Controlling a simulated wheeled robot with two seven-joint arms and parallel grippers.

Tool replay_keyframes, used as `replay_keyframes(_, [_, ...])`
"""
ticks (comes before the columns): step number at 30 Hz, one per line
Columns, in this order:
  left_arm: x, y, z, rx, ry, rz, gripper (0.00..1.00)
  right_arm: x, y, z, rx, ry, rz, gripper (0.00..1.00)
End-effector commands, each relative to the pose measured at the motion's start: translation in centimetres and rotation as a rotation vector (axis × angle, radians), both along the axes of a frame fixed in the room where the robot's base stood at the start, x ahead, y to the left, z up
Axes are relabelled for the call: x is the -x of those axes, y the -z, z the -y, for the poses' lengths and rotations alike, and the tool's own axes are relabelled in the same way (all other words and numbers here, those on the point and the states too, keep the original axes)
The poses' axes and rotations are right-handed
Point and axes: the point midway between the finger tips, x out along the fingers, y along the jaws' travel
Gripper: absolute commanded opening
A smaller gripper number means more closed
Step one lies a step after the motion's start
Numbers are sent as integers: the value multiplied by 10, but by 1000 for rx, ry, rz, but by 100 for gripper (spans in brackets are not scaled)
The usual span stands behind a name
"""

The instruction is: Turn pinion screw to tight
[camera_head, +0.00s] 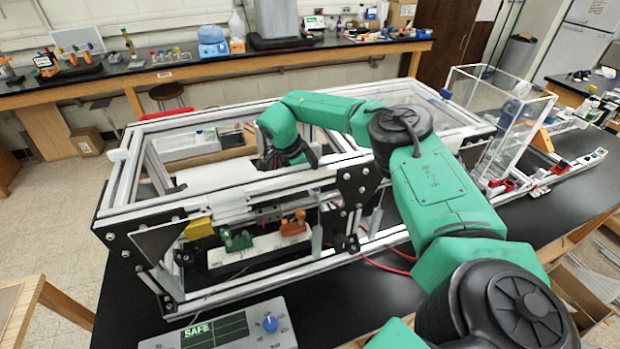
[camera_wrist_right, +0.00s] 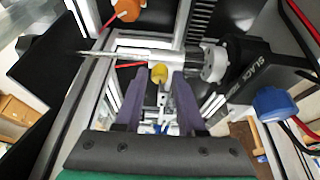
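My right gripper (camera_wrist_right: 160,84) shows in the right wrist view with two purple fingers spread apart. A small yellow knob (camera_wrist_right: 159,73) lies between the fingertips in the picture, below a pale metal cylinder (camera_wrist_right: 155,56); I cannot tell whether either finger touches it. A blue knob (camera_wrist_right: 275,103) is to the right, near a black part marked SLACK (camera_wrist_right: 245,78). No knob is clearly labelled as the pinion screw. In the head view my right arm reaches into the extrusion frame (camera_head: 225,199), and its fingertips are hard to make out. My left gripper is not in view.
An orange knob (camera_wrist_right: 127,10) is at the top of the wrist view. In the head view, a display box reading SAFE (camera_head: 218,328) stands in front of the frame, a clear box (camera_head: 500,115) stands at right, and red cables (camera_head: 390,265) lie on the black bench.

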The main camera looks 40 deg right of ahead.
Motion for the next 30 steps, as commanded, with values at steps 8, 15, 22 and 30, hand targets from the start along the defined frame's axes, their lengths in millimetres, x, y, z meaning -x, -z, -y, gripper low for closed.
replay_keyframes(8, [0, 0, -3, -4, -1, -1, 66, 0, 0, 1, 2, 3, 0, 0])
replay_keyframes(15, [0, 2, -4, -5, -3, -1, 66, 0, 0, 2, 3, 53, -1, 0])
replay_keyframes(22, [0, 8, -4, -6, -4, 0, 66, -2, 1, 2, 4, 185, 0, 0])
replay_keyframes(30, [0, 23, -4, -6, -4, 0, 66, -3, 3, 3, 6, 407, 0, 0])
